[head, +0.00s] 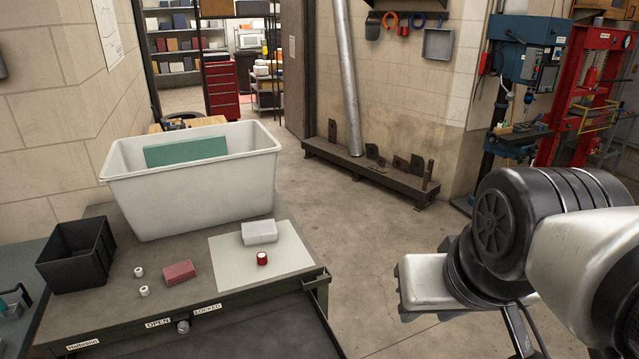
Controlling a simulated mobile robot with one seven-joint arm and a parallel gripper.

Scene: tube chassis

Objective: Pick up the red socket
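The red socket (262,259) is a small red cylinder with a pale top. It stands on a light grey sheet (232,273) on top of the dark cabinet, close to the sheet's front. My arm comes in from the right, and my gripper (522,337) is partly in view at the lower right, over the floor. It is well to the right of the socket and apart from it. Its dark finger parts run toward the bottom edge, and their tips are cut off or hidden, so its opening cannot be judged.
A pale block (259,232) lies just behind the socket. A large white tub (200,195) and a black bin (62,263) stand behind. An open drawer (250,335) juts out in front.

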